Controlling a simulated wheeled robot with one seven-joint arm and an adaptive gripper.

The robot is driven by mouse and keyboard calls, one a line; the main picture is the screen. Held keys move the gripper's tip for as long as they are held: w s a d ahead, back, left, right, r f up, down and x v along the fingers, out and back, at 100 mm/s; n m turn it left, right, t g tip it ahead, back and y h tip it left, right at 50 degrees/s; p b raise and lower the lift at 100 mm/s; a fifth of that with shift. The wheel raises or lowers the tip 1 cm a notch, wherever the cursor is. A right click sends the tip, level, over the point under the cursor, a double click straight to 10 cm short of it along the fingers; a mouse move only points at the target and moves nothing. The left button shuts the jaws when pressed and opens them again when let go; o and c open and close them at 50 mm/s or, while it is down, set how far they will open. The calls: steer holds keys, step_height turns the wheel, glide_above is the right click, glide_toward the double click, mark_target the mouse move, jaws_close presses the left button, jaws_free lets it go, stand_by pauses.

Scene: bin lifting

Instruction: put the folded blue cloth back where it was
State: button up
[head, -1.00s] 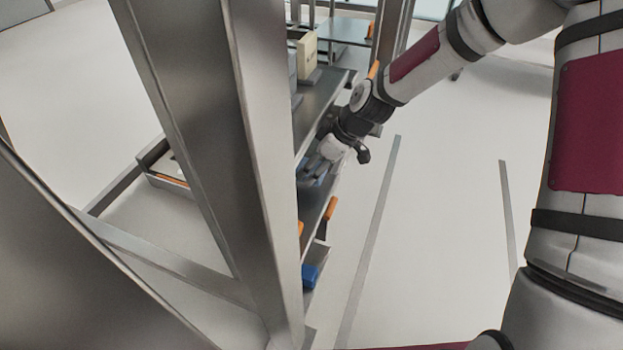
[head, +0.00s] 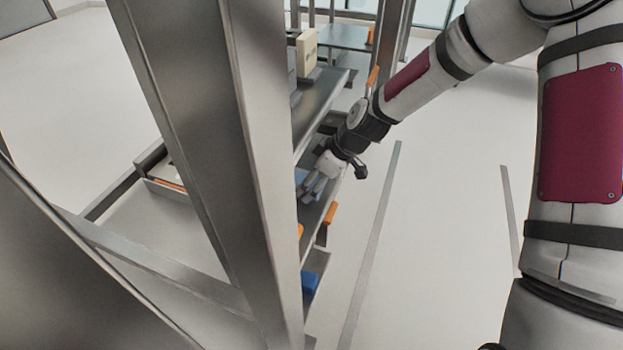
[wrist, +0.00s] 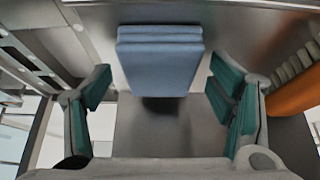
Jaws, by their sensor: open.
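The folded blue cloth (wrist: 160,62) lies on a grey metal shelf (wrist: 150,135) in the wrist view, at the upper middle. It is a neat light-blue stack with its folded edge at the top of the picture. My gripper (wrist: 160,105) is open, with one green-padded finger to each side of the cloth and a gap on both sides. In the head view my gripper (head: 312,190) reaches into the rack at the shelf. A bit of the blue cloth (head: 301,178) shows there beside the fingers; the rest is hidden by the gripper and the rack post.
An orange object (wrist: 295,92) lies right of my gripper in the wrist view. A rack post (head: 250,170) stands in front of the shelves in the head view. A blue object (head: 310,282) sits on a lower shelf. The floor right of the rack is open.

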steer(key=p+v, duration=0.5)
steer(key=v, duration=0.7)
steer(key=shift+s, duration=0.1)
steer(key=s+d+r+m+g+h, duration=0.1)
steer(key=s+d+r+m+h, duration=0.3)
steer(key=s+r, duration=0.55)
steer(key=s+d+r+m+g+h, duration=0.15)
steer(key=s+d+r+m, duration=0.45)
steer(key=s, duration=0.6)
steer(key=s+r+m, duration=0.2)
steer(key=s, duration=0.6)
steer(key=s+d+r+m, duration=0.1)
steer(key=s+r, duration=0.2)
steer(key=s, duration=0.5)
steer(key=shift+s+d+m, duration=0.3)
steer(key=shift+m, duration=0.1)
steer(key=shift+t, duration=0.25)
